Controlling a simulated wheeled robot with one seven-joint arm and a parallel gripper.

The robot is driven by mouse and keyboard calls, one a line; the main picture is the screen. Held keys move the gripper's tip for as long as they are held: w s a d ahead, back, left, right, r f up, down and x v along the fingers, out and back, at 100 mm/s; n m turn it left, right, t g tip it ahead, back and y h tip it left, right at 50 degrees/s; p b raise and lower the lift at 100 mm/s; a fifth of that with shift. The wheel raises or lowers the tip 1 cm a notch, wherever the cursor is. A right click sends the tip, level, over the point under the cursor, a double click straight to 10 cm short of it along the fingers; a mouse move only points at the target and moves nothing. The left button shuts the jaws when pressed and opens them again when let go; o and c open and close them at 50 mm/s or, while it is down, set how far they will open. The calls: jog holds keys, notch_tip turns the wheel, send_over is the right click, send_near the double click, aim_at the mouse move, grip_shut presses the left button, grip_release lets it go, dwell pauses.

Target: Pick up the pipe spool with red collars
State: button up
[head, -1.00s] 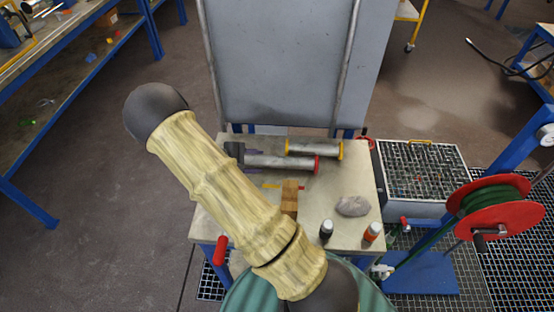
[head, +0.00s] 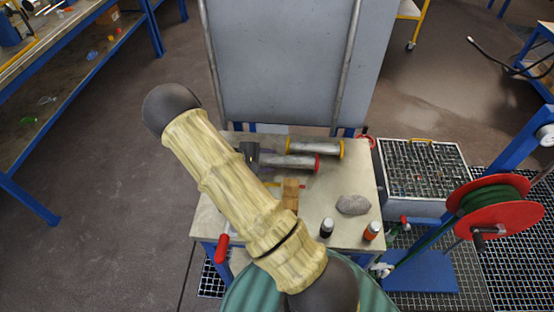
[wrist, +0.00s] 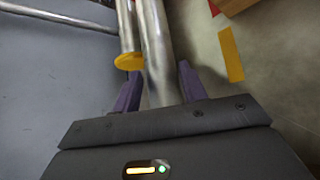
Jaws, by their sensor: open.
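The pipe spool with red collars (head: 290,161) lies on the bench top; in the head view one red collar (head: 318,163) shows at its right end. Its left end is hidden by my gripper and arm. A second spool with yellow collars (head: 314,147) lies just behind it, roughly parallel. In the wrist view my gripper (wrist: 160,72) is open, its purple fingers on either side of a grey pipe (wrist: 157,45), which appears to be the red-collared spool. The yellow collar (wrist: 129,61) is close by the left finger. I cannot tell whether the fingers touch the pipe.
A wooden block (head: 290,194) stands in front of the spools. A grey stone (head: 353,205), a black-bodied bottle (head: 326,228) and an orange bottle (head: 371,231) are at the bench's front right. A tall grey panel (head: 285,65) rises behind. A yellow strip (wrist: 231,54) lies on the bench.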

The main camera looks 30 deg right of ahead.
jog(key=shift+x, duration=1.15)
grip_shut()
